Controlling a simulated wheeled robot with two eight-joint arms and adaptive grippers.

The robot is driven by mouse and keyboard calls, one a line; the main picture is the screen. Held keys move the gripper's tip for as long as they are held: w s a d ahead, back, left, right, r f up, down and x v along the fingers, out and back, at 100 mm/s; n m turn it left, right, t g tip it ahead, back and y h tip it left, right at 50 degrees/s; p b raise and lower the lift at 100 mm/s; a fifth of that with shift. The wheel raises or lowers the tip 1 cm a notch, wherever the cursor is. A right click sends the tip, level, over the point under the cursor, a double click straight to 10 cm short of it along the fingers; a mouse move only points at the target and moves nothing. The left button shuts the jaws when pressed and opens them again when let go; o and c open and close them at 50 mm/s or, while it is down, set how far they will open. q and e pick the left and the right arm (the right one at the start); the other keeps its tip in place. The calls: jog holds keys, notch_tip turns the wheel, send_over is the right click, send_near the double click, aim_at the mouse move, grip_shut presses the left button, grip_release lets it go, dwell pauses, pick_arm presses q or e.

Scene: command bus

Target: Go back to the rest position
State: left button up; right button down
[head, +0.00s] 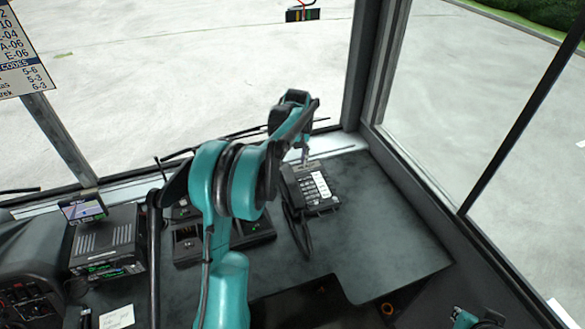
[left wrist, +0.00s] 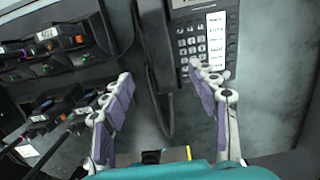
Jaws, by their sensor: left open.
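My left arm reaches up through the middle of the head view, and its gripper (head: 303,150) is over the back edge of a black desk phone (head: 318,187). In the left wrist view my left gripper (left wrist: 160,76) is open, its two fingers spread with nothing between them. The phone (left wrist: 205,40) lies beyond the fingertips, with its handset (left wrist: 153,45) on its left side. I cannot tell whether a fingertip touches the phone. At the bottom right of the head view a small teal part shows, probably of my right arm; no right gripper fingers can be made out.
Charger trays with radios (left wrist: 65,40) stand left of the phone. A radio unit (head: 108,243) with a small screen (head: 83,208) above it is farther left. The dark counter (head: 395,235) right of the phone is clear. Windows and a thick pillar (head: 372,65) bound the back.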

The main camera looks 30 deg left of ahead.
pick_arm(q)
jog(key=s+d+r+n+t, duration=0.3)
jog(key=s+d+r+n, duration=0.6)
jog(key=s+d+n, duration=0.4)
jog(key=s+d+f+n+t, duration=0.1)
jog(key=s+d+n, duration=0.1)
jog(key=s+n, duration=0.2)
jog(key=s+d+f+n+t+b, duration=0.1)
jog(key=s+d+f+n, duration=0.1)
jog(key=s, duration=0.4)
jog(key=s+d+f+n+t+h, duration=0.1)
jog(key=s+d+f+n, duration=0.1)
jog(key=n, duration=0.5)
jog(key=s+d, duration=0.1)
jog(key=s, duration=0.1)
jog(key=shift+s+d+f, duration=0.15)
jog(key=shift+s+f, duration=0.1)
jog(key=shift+s, duration=0.15)
